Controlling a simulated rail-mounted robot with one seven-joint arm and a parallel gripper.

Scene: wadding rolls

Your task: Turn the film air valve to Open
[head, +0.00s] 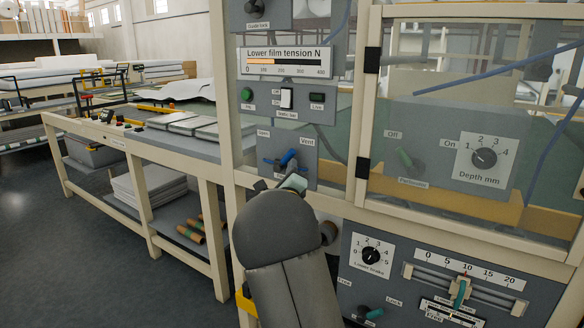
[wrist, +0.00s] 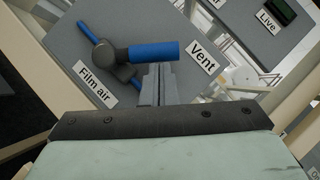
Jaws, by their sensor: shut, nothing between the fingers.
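The film air valve (head: 289,157) is on a grey panel in the head view, with a dark hub and a blue handle slanting up toward the Vent label (head: 307,141). A small label at the panel's upper left is too blurred to read surely. In the wrist view the thick blue handle (wrist: 154,51) points right toward Vent, and the Film air label (wrist: 97,94) lies at lower left. My gripper (wrist: 158,75) is shut and empty, its fingertips right beside the handle; whether they touch it I cannot tell. In the head view my gripper (head: 293,182) is just below the valve, fingers partly hidden.
A tension gauge (head: 287,63) and a switch panel (head: 287,99) sit above the valve. A cream frame post (head: 362,110) and clear guard stand to the right. Below right are the lower brake dial (head: 371,255) and a slider (head: 460,290). A long bench (head: 150,135) extends left.

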